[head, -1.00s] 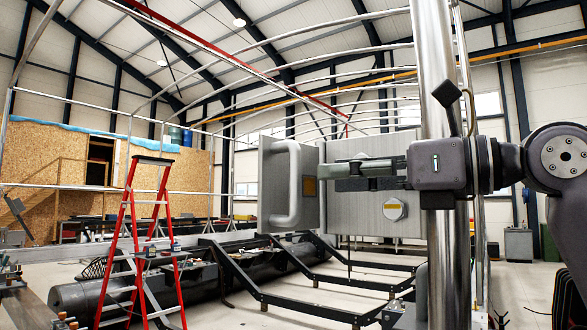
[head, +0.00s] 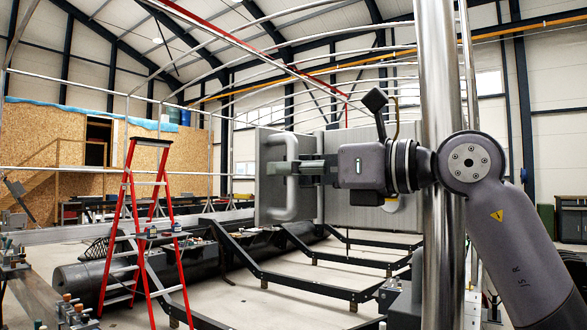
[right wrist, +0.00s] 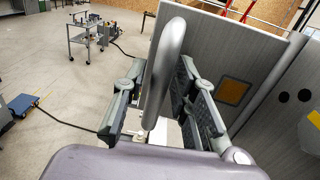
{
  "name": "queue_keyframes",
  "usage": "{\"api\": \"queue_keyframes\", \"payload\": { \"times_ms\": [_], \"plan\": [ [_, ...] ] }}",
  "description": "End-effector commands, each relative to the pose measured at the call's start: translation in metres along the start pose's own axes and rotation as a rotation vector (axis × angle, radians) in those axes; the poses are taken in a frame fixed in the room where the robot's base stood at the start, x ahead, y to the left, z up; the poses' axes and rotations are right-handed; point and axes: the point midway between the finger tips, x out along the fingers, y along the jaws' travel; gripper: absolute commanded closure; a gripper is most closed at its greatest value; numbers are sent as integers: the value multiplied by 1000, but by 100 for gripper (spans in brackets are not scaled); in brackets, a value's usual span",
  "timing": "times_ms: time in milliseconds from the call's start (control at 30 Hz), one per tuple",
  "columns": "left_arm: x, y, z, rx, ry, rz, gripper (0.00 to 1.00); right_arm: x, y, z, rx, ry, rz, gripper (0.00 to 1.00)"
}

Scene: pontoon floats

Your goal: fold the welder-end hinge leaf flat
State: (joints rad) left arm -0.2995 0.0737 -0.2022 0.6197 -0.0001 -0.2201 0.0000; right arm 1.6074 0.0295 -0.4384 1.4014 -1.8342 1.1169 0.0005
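The hinge leaf is a grey ribbed panel (head: 267,190) standing roughly upright in the head view, with a rounded grey bar handle (head: 292,204) on its face. A second grey panel (head: 350,210) stands right behind it. In the right wrist view the leaf (right wrist: 215,50) carries an orange label, and its handle (right wrist: 168,55) runs between my fingers. My right gripper (head: 288,167) reaches the handle from the right. In the right wrist view its fingers (right wrist: 160,85) are apart, one on each side of the handle, with gaps visible. My left gripper is not in view.
A red stepladder (head: 135,240) stands at the left in front of a long dark float tube (head: 85,280). Black frame beams (head: 310,285) cross the floor below the panels. A steel post (head: 435,100) rises close to my right arm. A cart (right wrist: 87,40) stands on open floor.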

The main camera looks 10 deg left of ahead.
Motion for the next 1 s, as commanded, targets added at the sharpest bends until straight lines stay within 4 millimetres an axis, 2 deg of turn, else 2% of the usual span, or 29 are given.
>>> {"api": "queue_keyframes", "payload": {
  "times_ms": [367, 1000],
  "plan": [
    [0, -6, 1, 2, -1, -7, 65, 0, 0, 0, 0, 0, 0, 100],
    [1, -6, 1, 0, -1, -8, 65, 0, 0, 0, 0, 0, -3, 100]
  ]
}}
